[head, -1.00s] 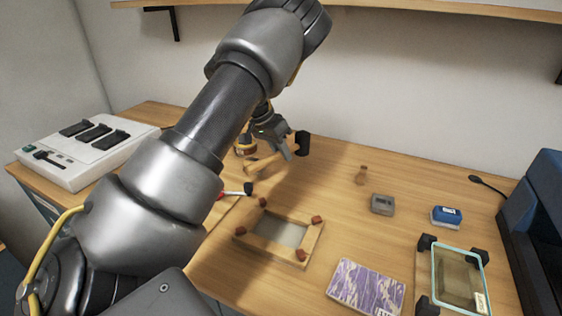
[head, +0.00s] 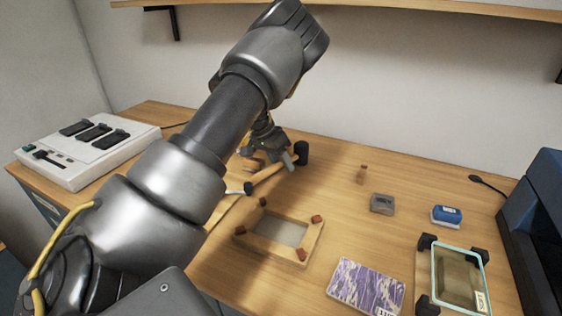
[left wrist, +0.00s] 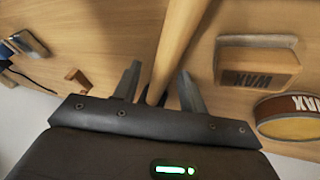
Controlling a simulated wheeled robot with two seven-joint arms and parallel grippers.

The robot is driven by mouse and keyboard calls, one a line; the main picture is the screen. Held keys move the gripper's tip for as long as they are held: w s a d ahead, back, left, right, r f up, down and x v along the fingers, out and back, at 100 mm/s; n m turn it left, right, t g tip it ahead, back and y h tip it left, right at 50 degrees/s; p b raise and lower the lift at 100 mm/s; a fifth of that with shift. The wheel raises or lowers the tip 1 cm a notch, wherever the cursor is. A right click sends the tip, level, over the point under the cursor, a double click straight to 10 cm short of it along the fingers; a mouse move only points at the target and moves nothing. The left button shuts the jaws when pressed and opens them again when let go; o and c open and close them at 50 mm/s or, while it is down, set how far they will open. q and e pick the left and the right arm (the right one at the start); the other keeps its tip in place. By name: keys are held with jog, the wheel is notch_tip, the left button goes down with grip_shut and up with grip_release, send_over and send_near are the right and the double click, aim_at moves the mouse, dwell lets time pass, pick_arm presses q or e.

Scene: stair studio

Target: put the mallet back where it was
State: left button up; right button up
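The mallet has a pale wooden handle and a black head (head: 302,153). In the head view it appears to lie on the wooden table near the wall, its handle slanting down to the left. My left gripper (head: 278,158) is low over the handle. In the left wrist view the handle (left wrist: 178,38) passes between the two spread fingers of my left gripper (left wrist: 160,75). A gap shows on the left side of the handle; the right fingertip is close to it, and contact is unclear. My left arm hides part of the handle's lower end. My right gripper is not in view.
A wax block (left wrist: 257,65) and a round tin (left wrist: 290,118) are beside the handle. A white switch panel (head: 88,148) is at left.

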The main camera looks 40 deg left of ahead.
pick_arm(q)
jog(key=v, duration=1.2)
jog(key=shift+p, duration=0.35)
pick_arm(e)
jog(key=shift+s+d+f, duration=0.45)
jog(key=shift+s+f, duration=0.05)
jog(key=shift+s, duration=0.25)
pick_arm(q)
jog(key=shift+a, duration=0.1)
